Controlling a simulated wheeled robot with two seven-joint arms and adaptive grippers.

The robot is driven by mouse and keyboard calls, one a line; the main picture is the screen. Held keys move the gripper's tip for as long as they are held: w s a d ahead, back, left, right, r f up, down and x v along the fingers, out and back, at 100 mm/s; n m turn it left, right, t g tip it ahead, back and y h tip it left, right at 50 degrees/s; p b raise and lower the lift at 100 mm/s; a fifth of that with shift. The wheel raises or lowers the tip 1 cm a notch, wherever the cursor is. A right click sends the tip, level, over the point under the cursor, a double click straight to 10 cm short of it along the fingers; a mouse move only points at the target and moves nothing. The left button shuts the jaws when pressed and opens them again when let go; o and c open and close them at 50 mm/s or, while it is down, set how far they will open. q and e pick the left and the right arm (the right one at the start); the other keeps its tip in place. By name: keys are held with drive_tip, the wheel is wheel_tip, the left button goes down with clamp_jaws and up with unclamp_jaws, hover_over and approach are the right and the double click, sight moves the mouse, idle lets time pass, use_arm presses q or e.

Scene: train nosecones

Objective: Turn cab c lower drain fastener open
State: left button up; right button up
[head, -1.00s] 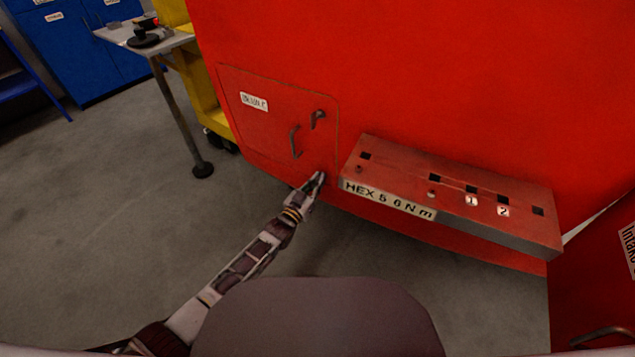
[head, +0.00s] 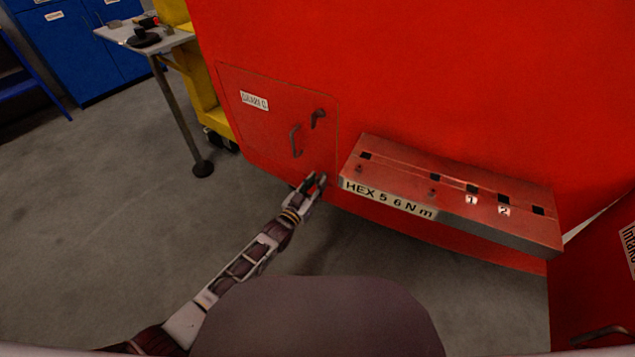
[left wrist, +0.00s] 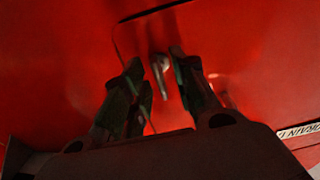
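The red drain panel (head: 265,125) has a rounded outline and a white label (head: 254,101). Its lower fastener, a small grey lever, shows in the left wrist view (left wrist: 160,68) near a panel corner. In the head view the fastener is mostly hidden by my left gripper (head: 316,181). The gripper is open at the panel's lower right corner. In the left wrist view its two fingers (left wrist: 156,60) stand apart on either side of the lever; contact cannot be made out. An upper dark latch (head: 318,117) sits near the panel's right edge. My right gripper is not in view.
A bent grey handle (head: 295,141) sticks out of the panel. A red ledge marked HEX 5 6 Nm (head: 480,222) juts out just right of my left gripper. A small table (head: 170,42) stands at the upper left. The floor (head: 100,220) at left is clear.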

use_arm(q)
drive_tip(key=v, duration=1.1)
idle(0.3)
idle(0.5)
